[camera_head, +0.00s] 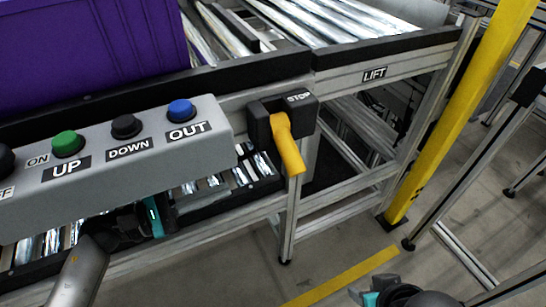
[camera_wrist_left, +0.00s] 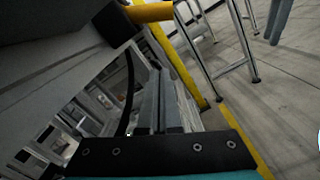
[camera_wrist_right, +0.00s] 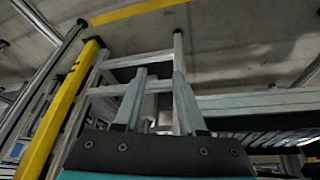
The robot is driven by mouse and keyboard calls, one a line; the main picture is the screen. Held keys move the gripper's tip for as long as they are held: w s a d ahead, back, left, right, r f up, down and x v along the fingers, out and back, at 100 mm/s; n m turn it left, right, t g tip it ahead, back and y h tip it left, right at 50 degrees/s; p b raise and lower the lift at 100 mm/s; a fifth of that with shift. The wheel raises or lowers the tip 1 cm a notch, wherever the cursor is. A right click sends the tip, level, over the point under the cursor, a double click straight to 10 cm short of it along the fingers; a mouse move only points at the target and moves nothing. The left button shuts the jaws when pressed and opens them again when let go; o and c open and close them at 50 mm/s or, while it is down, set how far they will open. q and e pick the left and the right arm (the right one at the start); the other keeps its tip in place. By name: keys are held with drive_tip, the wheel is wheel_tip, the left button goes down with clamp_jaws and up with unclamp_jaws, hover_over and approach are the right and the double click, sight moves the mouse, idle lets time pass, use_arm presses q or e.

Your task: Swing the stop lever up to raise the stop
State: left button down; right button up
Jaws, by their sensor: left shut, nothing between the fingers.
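The yellow stop lever (camera_head: 288,145) hangs downward from the black STOP block (camera_head: 262,122) on the conveyor frame. Its end (camera_wrist_left: 150,12) also shows at the top of the left wrist view. My left gripper (camera_wrist_left: 158,85) is shut and empty, below and apart from the lever. In the head view it is partly hidden under the grey button panel, to the left of the lever. My right gripper (camera_wrist_right: 158,85) is open and empty. In the head view only part of it shows at the bottom edge, well below and right of the lever.
The grey button panel (camera_head: 215,150) with UP, DOWN and OUT buttons stands left of the lever. A purple crate (camera_head: 90,50) sits behind it. The LIFT frame (camera_head: 400,60) and a yellow post (camera_head: 450,120) are at right. Floor space lies below the lever.

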sight(290, 154)
use_arm(q)
drive_tip(key=shift+s, duration=0.15)
use_arm(e)
drive_tip(key=shift+s, duration=0.15)
use_arm(q)
drive_tip(key=w+d+r, duration=0.1)
drive_tip(key=d+r, duration=0.1)
drive_tip(key=d, duration=0.3)
drive_tip(key=w+d+r, duration=0.2)
drive_tip(key=d, duration=0.3)
drive_tip(key=shift+w+d+b, duration=0.2)
drive_tip(key=shift+w+b, duration=0.1)
use_arm(e)
drive_tip(key=shift+w+a+f+t, duration=0.3)
drive_tip(key=shift+w+a+t, duration=0.35)
drive_tip(key=shift+w, duration=0.1)
use_arm(q)
drive_tip(key=shift+s+d+r, duration=0.1)
drive_tip(key=shift+s, duration=0.05)
use_arm(e)
drive_tip(key=shift+s+d+g, duration=0.15)
drive_tip(key=shift+s+g, duration=0.1)
drive_tip(key=shift+d, duration=0.1)
